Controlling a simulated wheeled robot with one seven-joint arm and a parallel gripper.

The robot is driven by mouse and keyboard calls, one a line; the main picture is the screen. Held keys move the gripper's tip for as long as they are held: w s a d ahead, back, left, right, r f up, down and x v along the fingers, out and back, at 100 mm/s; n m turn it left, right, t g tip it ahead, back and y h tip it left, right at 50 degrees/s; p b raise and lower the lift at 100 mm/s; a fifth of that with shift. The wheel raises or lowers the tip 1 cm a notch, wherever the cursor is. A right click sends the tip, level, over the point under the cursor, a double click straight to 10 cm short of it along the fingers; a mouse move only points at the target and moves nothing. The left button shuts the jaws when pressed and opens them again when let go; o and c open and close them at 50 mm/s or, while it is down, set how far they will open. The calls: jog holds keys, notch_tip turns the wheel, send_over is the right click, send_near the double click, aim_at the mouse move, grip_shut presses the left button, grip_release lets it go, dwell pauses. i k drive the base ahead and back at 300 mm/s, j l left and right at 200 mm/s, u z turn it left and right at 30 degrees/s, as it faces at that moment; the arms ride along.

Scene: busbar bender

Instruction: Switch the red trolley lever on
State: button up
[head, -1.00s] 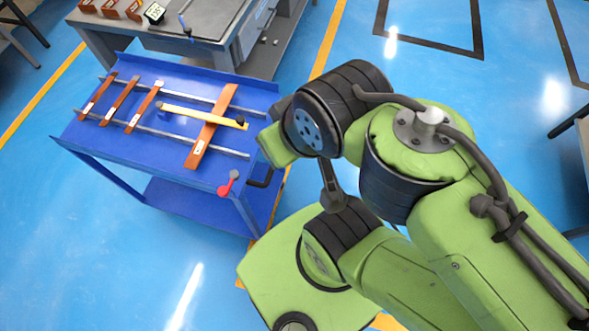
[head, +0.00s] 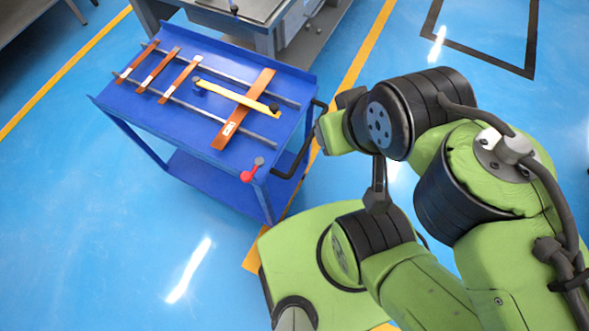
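The red trolley lever (head: 249,174) shows in the head view at the near right corner of the blue trolley (head: 165,125). It has a red end at lower left and a grey round pivot at upper right. My arm stands to the right of the trolley, apart from the lever.
On the trolley lie several copper bars (head: 243,110), two grey rails and a yellow bar (head: 237,96). A black handle (head: 300,150) sticks out at its right side. A grey workbench (head: 240,15) stands behind. The blue floor at lower left is clear.

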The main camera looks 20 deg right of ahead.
aim_at(245, 177)
jog(key=j+u, duration=0.15)
jog(key=u, duration=0.35)
jog(key=j+u, duration=0.2)
jog(key=u, duration=0.25)
jog(key=j+u, duration=0.2)
jog(key=u, duration=0.3)
jog(key=j+u, duration=0.15)
jog(key=u, duration=0.35)
jog(key=i, duration=0.05)
